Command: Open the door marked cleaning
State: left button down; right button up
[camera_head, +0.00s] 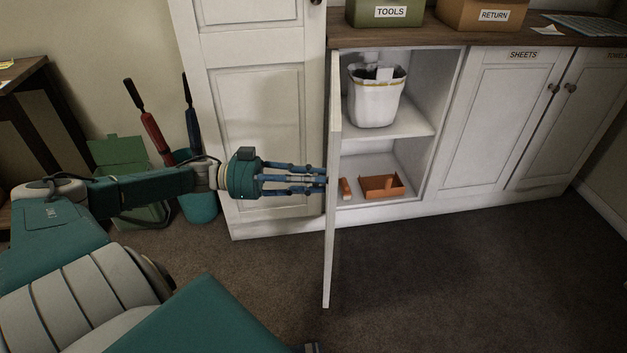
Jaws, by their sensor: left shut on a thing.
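A white cabinet door (333,220) stands swung wide open, seen nearly edge-on. Its front faces left, so any cleaning label on it cannot be read. My left gripper (322,180) is shut at the outer face of this door; its fingers hide the part they hold. The open cabinet (447,100) shows two levels. A white bin (376,102) stands on its shelf. An orange dustpan (381,186) and a small orange item (346,188) lie on its floor. My right gripper is not in view.
Closed doors marked SHEETS (490,120) and another (575,120) are to the right. A TOOLS box (385,18) and a RETURN box (480,14) sit on the counter (420,37). A teal bucket (200,204) stands left. The carpet (450,280) in front is clear.

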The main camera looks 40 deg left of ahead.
pick_arm(q)
jog(key=shift+f, duration=0.35)
jog(key=c, duration=1.4)
grip_release()
jog(key=shift+c, duration=0.2)
jog(key=shift+r, duration=0.1)
jog(key=v, duration=1.2)
